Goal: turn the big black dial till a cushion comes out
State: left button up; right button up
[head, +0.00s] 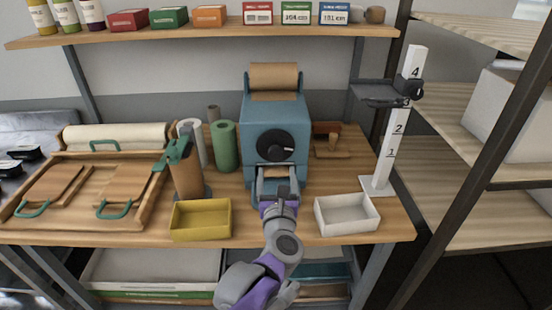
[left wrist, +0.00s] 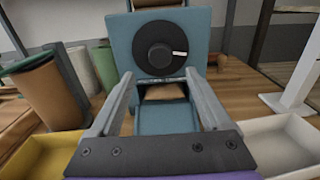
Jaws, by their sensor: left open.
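The blue machine (head: 260,112) stands at the middle of the bench with a roll of brown paper (head: 273,77) on top. Its big black dial (head: 275,146) is on the front face, its white mark pointing right. The dial also shows in the left wrist view (left wrist: 158,48). Below it is an outlet, where a piece of brown paper (left wrist: 163,92) shows inside. I cannot tell whether it is a finished cushion. My left gripper (head: 273,172) is open and empty, its fingers spread in front of the outlet, below the dial. My right gripper is not in view.
A yellow tray (head: 201,236) stands left of my left gripper and a white tray (head: 347,226) right of it. A tape dispenser (head: 187,170) and green roll (head: 225,147) stand left of the machine. A numbered white post (head: 397,136) stands at right.

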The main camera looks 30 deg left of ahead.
aim_at(276, 156)
pick_arm(q)
jog(key=x, duration=0.8)
jog(key=shift+c, duration=0.2)
jog(key=shift+d, duration=0.1)
grip_shut()
